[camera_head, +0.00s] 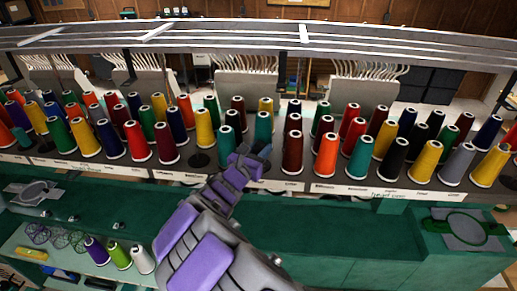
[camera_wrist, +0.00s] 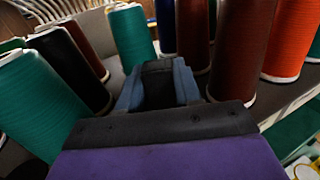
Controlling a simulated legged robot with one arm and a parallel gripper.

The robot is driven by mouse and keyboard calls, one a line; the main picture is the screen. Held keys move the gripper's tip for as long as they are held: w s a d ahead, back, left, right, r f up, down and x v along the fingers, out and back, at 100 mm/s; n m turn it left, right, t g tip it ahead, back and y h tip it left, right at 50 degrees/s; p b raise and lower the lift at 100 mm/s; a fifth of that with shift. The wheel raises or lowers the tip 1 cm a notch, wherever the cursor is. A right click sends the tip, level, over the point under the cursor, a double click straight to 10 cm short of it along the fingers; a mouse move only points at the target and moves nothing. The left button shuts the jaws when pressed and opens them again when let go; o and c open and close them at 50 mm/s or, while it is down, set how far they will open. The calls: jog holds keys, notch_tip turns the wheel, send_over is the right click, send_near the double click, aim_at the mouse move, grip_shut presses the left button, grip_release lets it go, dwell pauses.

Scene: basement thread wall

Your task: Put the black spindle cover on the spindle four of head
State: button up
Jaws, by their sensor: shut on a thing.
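My gripper (camera_head: 252,156) reaches over the front edge of the thread rack, in a gap between a teal cone and a dark red cone. In the wrist view its blue-grey fingers (camera_wrist: 158,88) are shut on a black piece (camera_wrist: 158,68), which looks like the black spindle cover. Most of that piece is hidden between the fingers. In the head view the held piece cannot be made out. The spindle of head four cannot be told apart among the cones.
Rows of thread cones crowd the rack. A teal cone (camera_head: 226,140) stands left of my gripper and a dark red cone (camera_head: 291,153) right of it. A round dark base (camera_head: 200,159) in the front row has no cone.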

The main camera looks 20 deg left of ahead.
jog(key=shift+f, duration=0.3)
dwell(0.4)
jog(key=o, duration=1.2)
jog(key=shift+c, duration=0.2)
jog(key=shift+s, duration=0.15)
